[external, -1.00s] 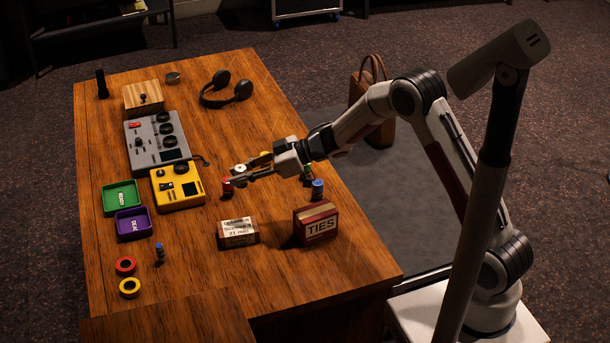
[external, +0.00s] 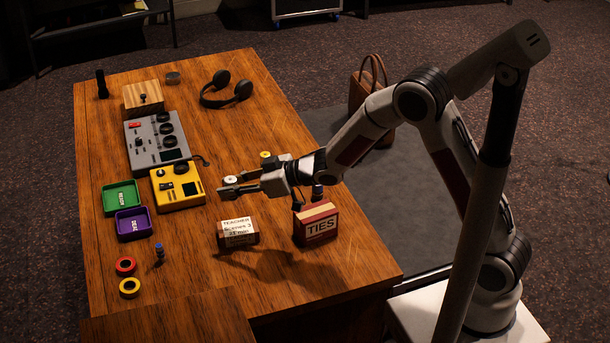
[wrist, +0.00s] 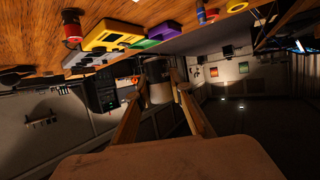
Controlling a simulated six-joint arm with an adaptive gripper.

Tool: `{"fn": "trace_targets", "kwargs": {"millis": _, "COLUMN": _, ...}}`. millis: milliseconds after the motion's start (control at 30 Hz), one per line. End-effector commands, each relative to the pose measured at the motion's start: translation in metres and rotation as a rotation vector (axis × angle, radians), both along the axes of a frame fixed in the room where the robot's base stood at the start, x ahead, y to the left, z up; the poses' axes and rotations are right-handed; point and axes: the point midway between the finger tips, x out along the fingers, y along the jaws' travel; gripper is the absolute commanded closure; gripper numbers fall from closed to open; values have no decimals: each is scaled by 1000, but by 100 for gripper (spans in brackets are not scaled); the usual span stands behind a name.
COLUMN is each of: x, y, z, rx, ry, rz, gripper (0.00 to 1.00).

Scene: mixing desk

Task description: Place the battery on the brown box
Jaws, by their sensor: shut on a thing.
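My gripper (external: 235,190) is shut on a pale round piece with a white top (external: 231,181), held above the table right of the yellow device. In the wrist view this pale cylinder (wrist: 160,92) sits between my fingertips; I cannot tell for sure that it is the battery. A small blue-topped cylinder (external: 159,254) stands at the front left.
The grey mixer (external: 143,152) and yellow device (external: 168,199) lie between my gripper and the wooden box. Green (external: 121,197) and purple (external: 133,224) trays, a TIES box (external: 318,226), a labelled box (external: 238,232) and headphones (external: 228,88) surround bare wood.

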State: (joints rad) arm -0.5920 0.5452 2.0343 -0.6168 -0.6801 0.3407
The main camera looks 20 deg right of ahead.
Motion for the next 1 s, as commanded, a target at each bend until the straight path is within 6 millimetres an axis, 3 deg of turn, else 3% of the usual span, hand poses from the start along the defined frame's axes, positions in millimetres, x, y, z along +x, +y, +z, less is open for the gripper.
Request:
{"fn": "trace_targets", "kwargs": {"millis": 633, "x": 5, "y": -6, "z": -7, "rx": 2, "ry": 0, "rz": -17, "gripper": 100}}
{"fn": "trace_targets", "kwargs": {"millis": 1000, "x": 4, "y": -6, "z": -46, "rx": 0, "ry": 2, "rz": -17, "gripper": 100}}
